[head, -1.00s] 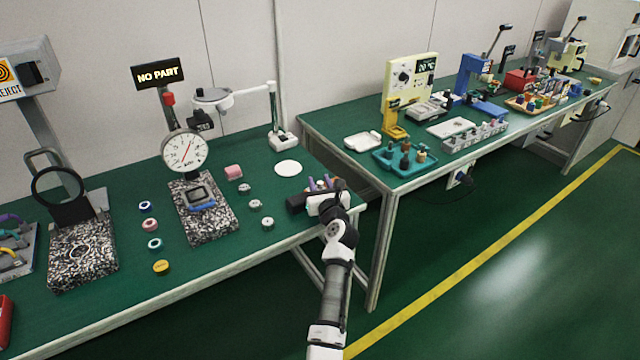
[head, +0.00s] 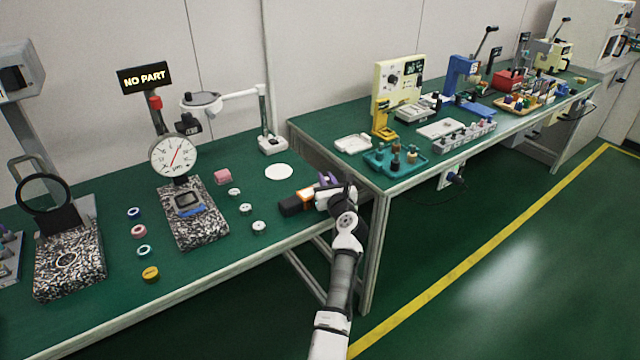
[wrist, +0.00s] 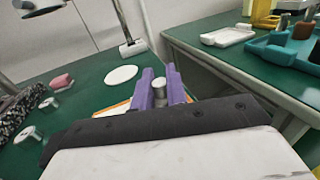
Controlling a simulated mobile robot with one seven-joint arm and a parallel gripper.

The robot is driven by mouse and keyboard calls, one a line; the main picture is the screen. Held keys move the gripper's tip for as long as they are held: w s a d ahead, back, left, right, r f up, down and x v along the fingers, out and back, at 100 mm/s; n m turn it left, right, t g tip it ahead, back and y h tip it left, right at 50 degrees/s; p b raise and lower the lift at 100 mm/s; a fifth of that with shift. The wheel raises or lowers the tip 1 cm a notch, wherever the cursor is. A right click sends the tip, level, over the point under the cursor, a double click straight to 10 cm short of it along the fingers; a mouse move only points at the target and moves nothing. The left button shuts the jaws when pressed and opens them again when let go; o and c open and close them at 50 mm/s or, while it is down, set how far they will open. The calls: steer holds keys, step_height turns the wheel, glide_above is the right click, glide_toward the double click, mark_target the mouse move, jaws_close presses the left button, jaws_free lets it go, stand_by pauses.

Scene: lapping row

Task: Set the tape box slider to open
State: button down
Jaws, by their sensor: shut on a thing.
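My gripper (wrist: 159,92) has two purple fingers, shut on a small grey cylindrical knob (wrist: 159,88) in the wrist view. In the head view my gripper (head: 327,180) is at the right end of the near bench, close to its edge. A white, orange-edged piece (wrist: 112,108), which looks like the tape box, lies under and left of the fingers. Its orange part (head: 307,190) also shows in the head view beside my gripper. My gripper's dark body hides most of the box, and the slider's setting cannot be read.
A white disc (head: 279,171) lies behind the gripper, and a white stand (head: 272,145) rises beyond it. Small metal parts (head: 259,227) and a pink block (head: 222,176) lie to the left. A second bench (head: 375,184) stands close on the right, across a gap.

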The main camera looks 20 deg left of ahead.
steer(key=c, duration=1.4)
jaws_free()
steer(key=shift+c, duration=0.2)
steer(key=shift+s, duration=0.15)
steer(key=v, duration=1.3)
steer(key=shift+s+d, duration=0.2)
steer(key=shift+d, duration=0.05)
